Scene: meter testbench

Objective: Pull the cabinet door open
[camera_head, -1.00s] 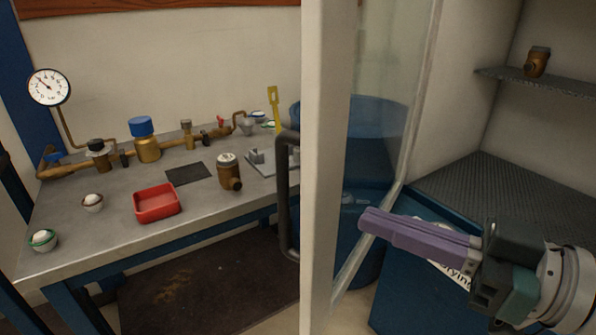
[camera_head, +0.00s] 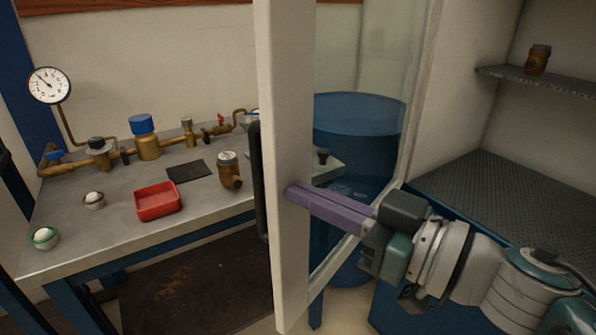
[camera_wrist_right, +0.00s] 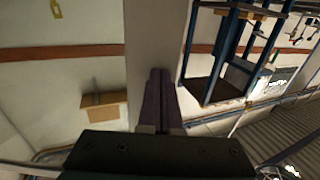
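The cabinet door (camera_head: 283,120) stands open in the head view, with a pale frame, a glass pane and a dark bar handle (camera_head: 258,180) on its left side. The cabinet interior (camera_head: 490,185) shows at the right. My right gripper (camera_head: 292,190) has its purple fingers together, with nothing seen between them. Its fingertips are at the inner side of the door frame and seem to touch it. In the right wrist view the fingers (camera_wrist_right: 159,75) lie side by side against the pale door frame (camera_wrist_right: 155,40). My left gripper is not in view.
A metal workbench (camera_head: 120,235) stands at the left with a red tray (camera_head: 157,201), a brass meter (camera_head: 229,172) and a pipe line with a gauge (camera_head: 49,86). A blue barrel (camera_head: 360,120) stands behind the door glass. Another brass meter (camera_head: 537,60) is on the cabinet shelf.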

